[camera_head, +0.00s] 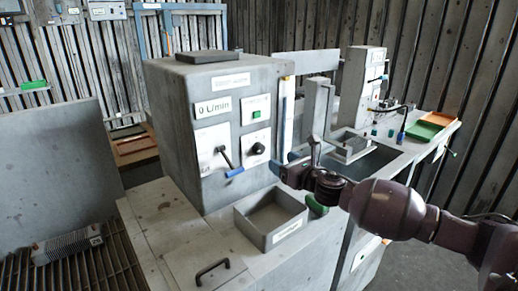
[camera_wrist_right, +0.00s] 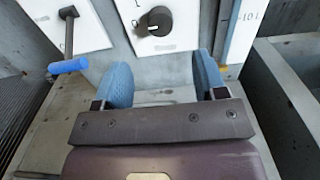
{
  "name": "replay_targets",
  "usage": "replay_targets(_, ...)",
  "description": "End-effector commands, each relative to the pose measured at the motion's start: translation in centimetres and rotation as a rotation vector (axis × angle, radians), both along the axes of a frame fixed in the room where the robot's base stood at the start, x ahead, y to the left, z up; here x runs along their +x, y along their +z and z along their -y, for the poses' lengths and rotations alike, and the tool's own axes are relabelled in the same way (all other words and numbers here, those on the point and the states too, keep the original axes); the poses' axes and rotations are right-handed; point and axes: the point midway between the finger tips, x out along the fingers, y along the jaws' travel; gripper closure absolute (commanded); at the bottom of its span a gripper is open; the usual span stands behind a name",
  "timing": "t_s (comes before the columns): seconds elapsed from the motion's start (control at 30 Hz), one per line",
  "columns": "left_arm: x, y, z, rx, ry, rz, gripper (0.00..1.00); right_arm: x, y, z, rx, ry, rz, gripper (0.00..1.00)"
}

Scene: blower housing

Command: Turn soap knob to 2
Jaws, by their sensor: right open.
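The soap knob is probably the black round knob (camera_head: 258,149) on a white plate on the grey housing's front, right of a lever. In the right wrist view this knob (camera_wrist_right: 155,21) shows near the top, with a white mark on it. Its scale and any numbers are too small to read. My right gripper (camera_head: 287,164) is near the housing's right front, below and right of the knob. In the wrist view its two blue fingers (camera_wrist_right: 163,78) are spread with nothing between them, and the knob lies beyond the gap, apart from them. My left gripper is not in view.
A lever with a blue handle (camera_head: 234,172) sticks out left of the knob. A green button (camera_head: 257,114) is above the knob, and a "0 L/min" label (camera_head: 213,107) is at upper left. An open grey tray (camera_head: 271,220) stands on the bench below. A vertical scale (camera_wrist_right: 243,28) is right of the knob.

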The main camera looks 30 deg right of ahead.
Motion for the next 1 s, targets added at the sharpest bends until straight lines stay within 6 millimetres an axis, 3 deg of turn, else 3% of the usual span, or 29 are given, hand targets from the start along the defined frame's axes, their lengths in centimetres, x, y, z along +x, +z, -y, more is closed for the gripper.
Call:
replay_targets(0.2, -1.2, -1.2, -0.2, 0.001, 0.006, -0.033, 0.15, 2.7, 0.0, -0.2, 0.003, -0.001, 0.001, 0.35)
replay_targets(0.63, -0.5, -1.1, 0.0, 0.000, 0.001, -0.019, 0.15, 8.2, -0.1, -0.7, 0.006, -0.001, 0.000, 0.35)
replay_targets(1.0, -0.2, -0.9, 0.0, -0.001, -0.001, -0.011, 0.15, 10.0, -0.1, -0.8, 0.006, 0.000, -0.001, 0.35)
